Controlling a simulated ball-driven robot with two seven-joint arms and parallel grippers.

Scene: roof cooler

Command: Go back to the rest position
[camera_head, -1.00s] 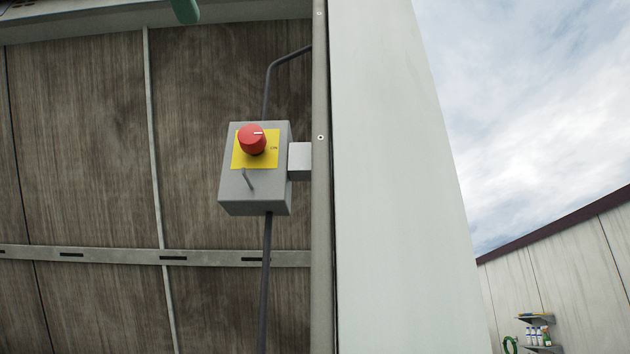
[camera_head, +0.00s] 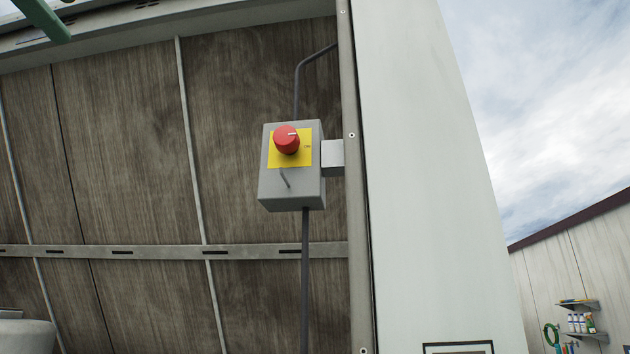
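A brown panelled wall (camera_head: 130,150) with a slotted metal rail (camera_head: 165,252) fills the left. A tall white panel (camera_head: 430,180) stands right of the post. A green pipe (camera_head: 42,18) shows at the top left. Shelves with bottles (camera_head: 580,323) hang far right.

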